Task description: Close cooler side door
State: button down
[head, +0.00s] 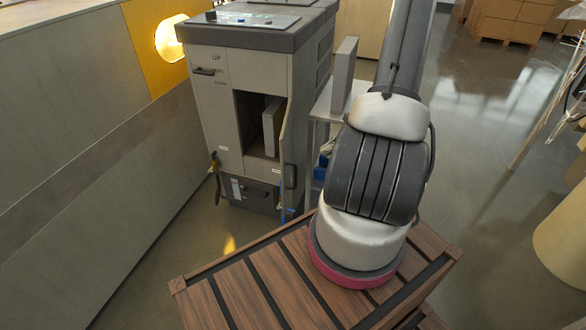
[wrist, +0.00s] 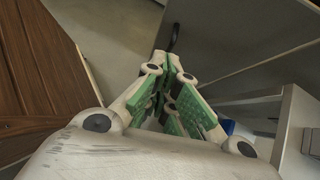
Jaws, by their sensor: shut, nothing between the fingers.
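The cooler (head: 222,110) is a grey cabinet with a dark top, left of my arm in the head view. Its side door (head: 286,140) stands open, seen nearly edge-on, with a dark handle (head: 290,176) on its outer face. The open compartment shows a light upright block (head: 271,127) inside. My gripper (wrist: 166,66) shows in the wrist view with green finger pads, closed together and empty. A dark handle (wrist: 173,38) on a grey panel lies just beyond the fingertips; I cannot tell whether they touch. In the head view my arm hides the gripper.
A pale side table (head: 325,105) with an upright grey panel (head: 344,75) stands right of the cooler, with blue items below. A slatted brown wooden platform (head: 235,295) is in front. A long grey counter (head: 65,90) runs along the left. Floor shows between counter and platform.

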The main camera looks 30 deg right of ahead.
aim_at(295, 164)
jog(key=w+a+r+x, duration=0.1)
jog(key=r+x, duration=0.1)
jog(key=x, duration=1)
jog(key=shift+w+a, duration=0.2)
jog(key=shift+a, duration=0.25)
jog(key=shift+f, duration=0.15)
